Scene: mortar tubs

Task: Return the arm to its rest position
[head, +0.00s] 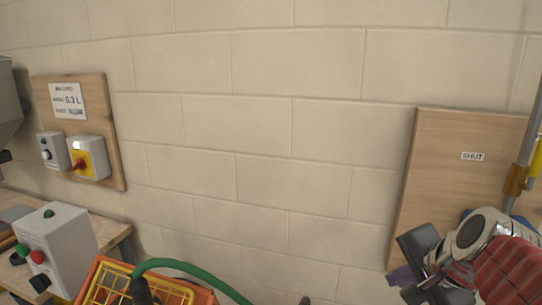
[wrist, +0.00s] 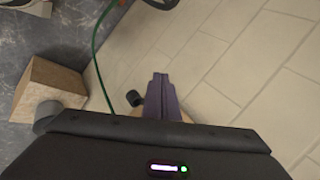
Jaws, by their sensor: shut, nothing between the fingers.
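My gripper (head: 400,277) is at the lower right of the head view, at the end of my grey and red arm, in front of the wooden board marked SHUT (head: 455,150). In the wrist view its purple fingers (wrist: 160,82) meet, with nothing between them. The gripper appears clear of the board and wall, though the exact gap cannot be told. My arm hides the board's lower right part.
A grey pipe (head: 525,150) stands at the right edge. An orange tub with a yellow grid (head: 110,288) and a green hose (head: 190,267) are at lower left. A button box (head: 58,245) sits on a bench. A switch board (head: 115,150) hangs on the wall.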

